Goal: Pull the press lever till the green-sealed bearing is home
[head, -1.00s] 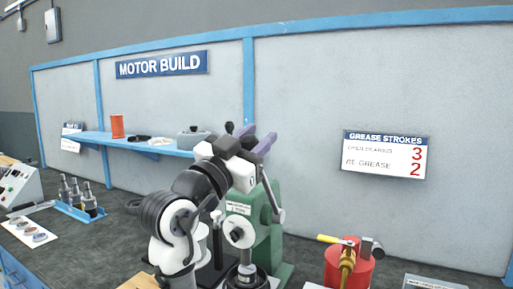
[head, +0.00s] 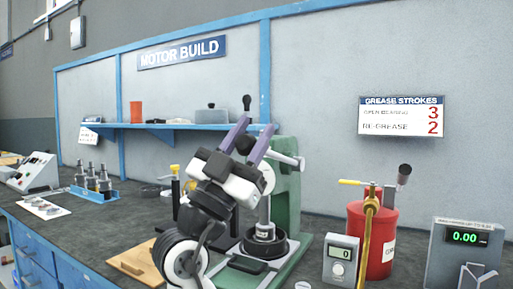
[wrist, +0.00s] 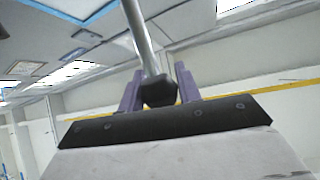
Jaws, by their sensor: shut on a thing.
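The green press (head: 289,190) stands on the bench right of centre in the head view. My gripper (head: 249,134), with purple fingers, is in front of its upper part. It is shut on the press lever's dark knob (wrist: 158,91), which sits between the fingers in the wrist view. The lever's metal rod (wrist: 141,38) runs up from the knob there. Below, the press ram (head: 264,212) stands upright over a dark round part (head: 264,244) on the press base. No green seal can be made out, so I cannot tell how the bearing sits.
A red grease can (head: 376,243) with a brass pump, a small counter (head: 341,262) and a scale (head: 467,250) reading 0.00 stand to the right. A wooden board (head: 135,262) lies front left. The blue shelf (head: 170,126) runs behind.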

